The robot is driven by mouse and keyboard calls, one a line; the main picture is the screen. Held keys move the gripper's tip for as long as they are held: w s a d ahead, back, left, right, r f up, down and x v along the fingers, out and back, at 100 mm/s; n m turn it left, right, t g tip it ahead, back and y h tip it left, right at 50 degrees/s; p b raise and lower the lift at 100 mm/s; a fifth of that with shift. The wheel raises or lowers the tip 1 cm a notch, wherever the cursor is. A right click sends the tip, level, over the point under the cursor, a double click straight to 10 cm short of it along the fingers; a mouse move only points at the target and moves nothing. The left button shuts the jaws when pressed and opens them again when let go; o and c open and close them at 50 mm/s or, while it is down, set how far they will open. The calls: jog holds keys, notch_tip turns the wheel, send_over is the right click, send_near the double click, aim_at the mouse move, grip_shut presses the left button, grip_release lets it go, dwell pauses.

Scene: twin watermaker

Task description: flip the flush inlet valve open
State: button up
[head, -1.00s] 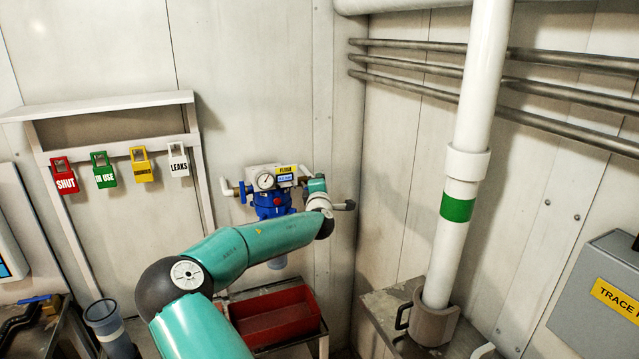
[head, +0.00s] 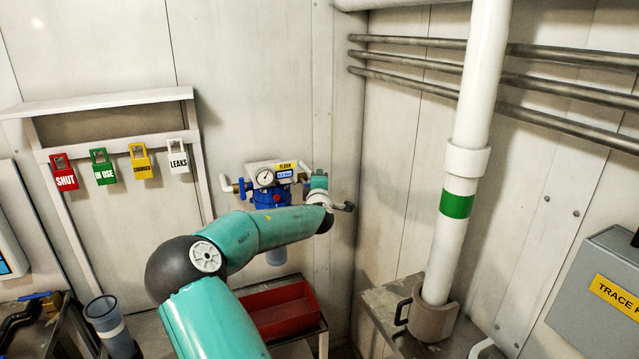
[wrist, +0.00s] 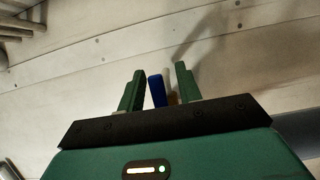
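The flush unit (head: 268,187) is on the back wall, with a round gauge, a yellow label and a blue body. White pipe fittings show at its left side. In the wrist view, a blue lever (wrist: 157,90) stands between the two green fingers of my gripper (wrist: 158,88). The fingers are apart, with gaps on both sides of the lever; a pale piece shows behind it. In the head view, my gripper (head: 318,183) is at the right side of the unit, its fingers too small to tell. My arm covers the unit's lower part.
A red bin (head: 283,308) sits on a low stand below the unit. Several coloured tags hang on a rack (head: 110,100) at the left. A white vertical pipe (head: 470,130) and a grey box (head: 605,285) stand at the right.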

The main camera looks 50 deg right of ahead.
jog(key=v, duration=1.4)
